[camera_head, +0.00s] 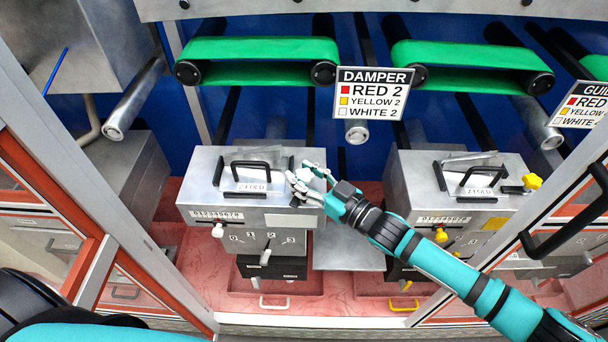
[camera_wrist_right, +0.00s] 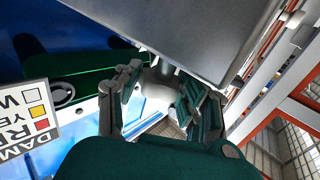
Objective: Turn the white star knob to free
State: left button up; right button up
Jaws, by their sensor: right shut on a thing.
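The white star knob (camera_wrist_right: 158,80) sits at the side of the left grey metal box (camera_head: 215,190). In the right wrist view it shows as a pale rounded shape between the fingers, partly covered by them. My right gripper (camera_head: 308,183) is at the upper right side of that box, shut on the knob; its fingers also show in the right wrist view (camera_wrist_right: 160,98). In the head view the fingers largely hide the knob, and I cannot tell its turn angle. My left gripper is not in view.
A similar right box (camera_head: 415,180) carries a yellow star knob (camera_head: 532,181). A DAMPER sign (camera_head: 373,92) hangs above, between green belts (camera_head: 260,48). The left box has a black handle (camera_head: 250,165) and a white slider (camera_head: 217,231). Orange-edged open doors flank the cabinet.

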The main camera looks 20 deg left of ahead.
aim_at(304, 174)
jog(key=n+g+b, duration=0.1)
jog(key=g+b, duration=0.1)
jog(key=n+g+y+b, duration=0.1)
jog(key=n+g+b, duration=0.1)
jog(key=g+b, duration=0.1)
jog(key=shift+f+n+b, duration=0.15)
jog(key=shift+n+b, duration=0.15)
jog(key=shift+b, duration=0.05)
jog(key=shift+n+g+b, duration=0.35)
jog(key=shift+n+g, duration=0.05)
jog(key=shift+g, duration=0.3)
jog(key=shift+r, duration=0.2)
jog(key=o, duration=1.2)
jog(key=shift+r, duration=0.1)
notch_tip(304, 174, up, 10)
jog(key=shift+f, duration=0.1)
